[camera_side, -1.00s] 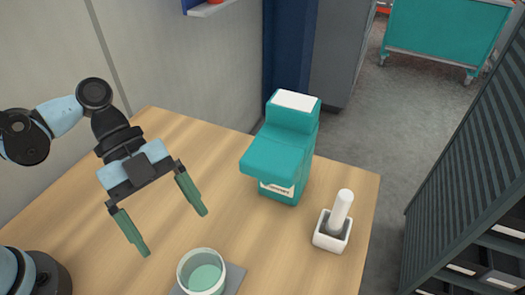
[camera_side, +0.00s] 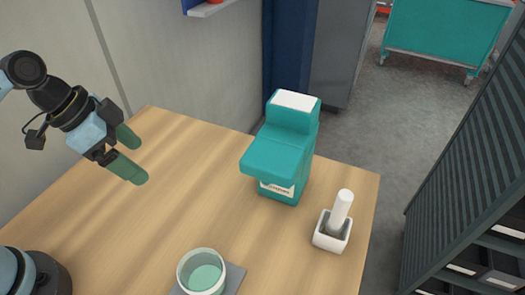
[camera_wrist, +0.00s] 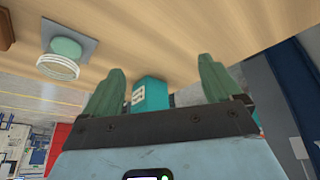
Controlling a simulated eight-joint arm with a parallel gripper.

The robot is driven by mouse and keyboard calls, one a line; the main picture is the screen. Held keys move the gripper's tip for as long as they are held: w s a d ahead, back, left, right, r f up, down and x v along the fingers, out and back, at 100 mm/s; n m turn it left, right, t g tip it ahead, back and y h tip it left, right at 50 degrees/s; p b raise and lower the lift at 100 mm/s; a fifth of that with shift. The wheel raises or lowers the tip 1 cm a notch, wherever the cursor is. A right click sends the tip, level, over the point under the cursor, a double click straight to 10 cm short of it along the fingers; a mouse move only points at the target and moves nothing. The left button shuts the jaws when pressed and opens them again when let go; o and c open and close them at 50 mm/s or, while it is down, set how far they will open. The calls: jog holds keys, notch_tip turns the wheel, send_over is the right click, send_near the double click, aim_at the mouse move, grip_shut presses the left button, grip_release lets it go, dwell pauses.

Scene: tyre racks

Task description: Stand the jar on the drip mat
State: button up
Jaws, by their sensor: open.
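The jar (camera_side: 202,271) is a pale, open-topped round vessel with a green inside, near the bottom of the side view. It stands upright on the grey drip mat (camera_side: 235,277), whose right part shows beside it. The wrist view also shows the jar (camera_wrist: 58,65) on the grey mat (camera_wrist: 85,42) at upper left. My gripper (camera_side: 128,158) is at the left of the side view, well apart from the jar and up and left of it. Its two green fingers (camera_wrist: 160,85) are spread with nothing held between them.
A teal machine (camera_side: 278,160) with a white top stands at the back of the wooden table (camera_side: 180,190). A white square pot (camera_side: 332,238) holding a white rod stands near the right edge. The table between gripper and jar is clear. A wall (camera_side: 180,70) rises behind.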

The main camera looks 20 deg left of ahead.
jog(key=w+a+r+n+t+y, duration=0.2)
jog(key=a+n+t+y, duration=0.1)
jog(key=a+n, duration=0.4)
jog(key=shift+n+t+y, duration=0.3)
jog(key=shift+n, duration=0.2)
